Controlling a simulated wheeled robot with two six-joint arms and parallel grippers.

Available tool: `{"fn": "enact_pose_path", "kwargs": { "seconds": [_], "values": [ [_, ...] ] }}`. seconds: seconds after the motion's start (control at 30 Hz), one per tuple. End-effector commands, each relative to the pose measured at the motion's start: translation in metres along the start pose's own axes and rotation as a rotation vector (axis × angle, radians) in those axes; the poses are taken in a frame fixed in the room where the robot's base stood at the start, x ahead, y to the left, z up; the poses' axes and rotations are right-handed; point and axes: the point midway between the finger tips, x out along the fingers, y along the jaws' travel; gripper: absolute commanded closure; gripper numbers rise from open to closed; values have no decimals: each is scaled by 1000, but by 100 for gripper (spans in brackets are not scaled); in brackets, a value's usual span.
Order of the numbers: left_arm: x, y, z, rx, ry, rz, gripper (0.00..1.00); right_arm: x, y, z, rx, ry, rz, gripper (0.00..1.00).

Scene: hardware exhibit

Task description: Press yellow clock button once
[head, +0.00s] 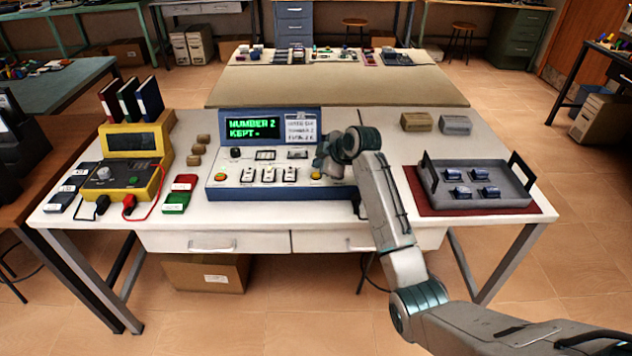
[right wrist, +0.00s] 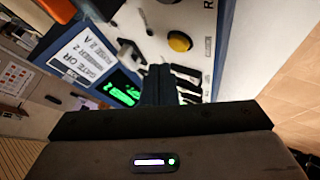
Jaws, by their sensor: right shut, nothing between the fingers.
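The blue-framed console (head: 285,191) stands in the middle of the white table, with a lit green screen (head: 252,129) reading "NUMBER 2 KEPT". A yellow button (head: 315,176) is near its front right part, close to my right gripper (head: 322,163). In the right wrist view the yellow button (right wrist: 180,41) is round, with a label beside it that I cannot read. My right gripper (right wrist: 158,76) is shut and empty, above the console panel. Its tip shows apart from the button in that picture; the height between them is unclear. My left gripper is not in view.
Several white switches (head: 268,174) sit left of the yellow button. A yellow meter box (head: 135,160) stands on the left. A grey tray (head: 477,181) with several blue parts lies on the right. Two small boxes (head: 417,122) (head: 455,125) stand behind the tray.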

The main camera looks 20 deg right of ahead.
Motion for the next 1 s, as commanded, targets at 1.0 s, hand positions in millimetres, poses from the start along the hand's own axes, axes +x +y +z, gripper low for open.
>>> {"fn": "enact_pose_path", "kwargs": {
  "seconds": [1.0],
  "values": [
    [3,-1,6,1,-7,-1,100,6,-4,4,0,1,1,100]
  ]
}}
